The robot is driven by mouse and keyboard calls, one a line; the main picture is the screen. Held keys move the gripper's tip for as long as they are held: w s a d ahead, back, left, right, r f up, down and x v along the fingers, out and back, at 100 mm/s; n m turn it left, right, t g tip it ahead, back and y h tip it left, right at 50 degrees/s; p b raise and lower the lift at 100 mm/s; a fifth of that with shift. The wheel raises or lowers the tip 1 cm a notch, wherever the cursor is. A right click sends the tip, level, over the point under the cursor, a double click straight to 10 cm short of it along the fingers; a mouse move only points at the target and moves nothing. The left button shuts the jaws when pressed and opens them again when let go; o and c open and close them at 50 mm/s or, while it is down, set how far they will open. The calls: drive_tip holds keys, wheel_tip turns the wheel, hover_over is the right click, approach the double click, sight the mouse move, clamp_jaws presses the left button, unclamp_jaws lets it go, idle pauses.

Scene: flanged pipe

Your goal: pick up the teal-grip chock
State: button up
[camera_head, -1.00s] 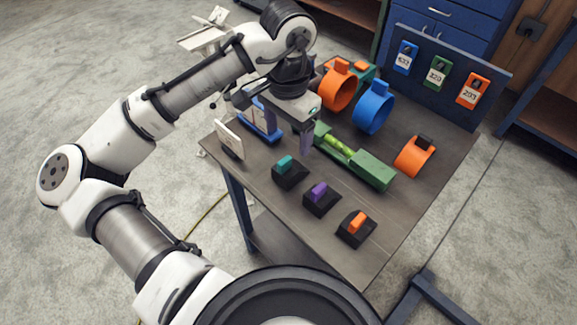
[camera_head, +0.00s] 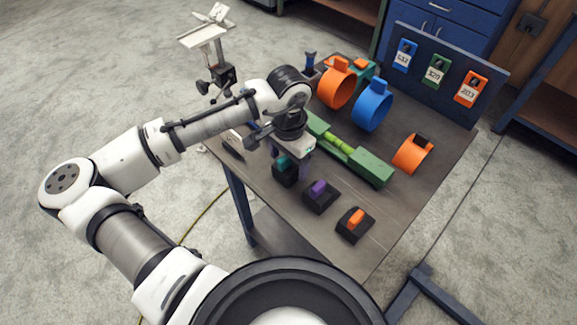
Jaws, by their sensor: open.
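The teal-grip chock (camera_head: 284,174) is a black block with a teal grip on top. It sits on the table near the left front edge, at the left end of a row of chocks. My gripper (camera_head: 293,165) points down right at the chock and covers part of it. The fingers are open and lie around or just above the teal grip; I cannot tell which. The grip is partly hidden by the gripper.
A purple-grip chock (camera_head: 319,195) and an orange-grip chock (camera_head: 355,224) stand to the right. A green fixture (camera_head: 368,167) lies just behind. Orange (camera_head: 337,88) and blue (camera_head: 372,106) rings stand further back; another orange ring (camera_head: 413,154) is at right. Tags hang on a blue panel (camera_head: 448,110).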

drive_tip(key=c, duration=1.2)
drive_tip(key=shift+r, duration=0.2)
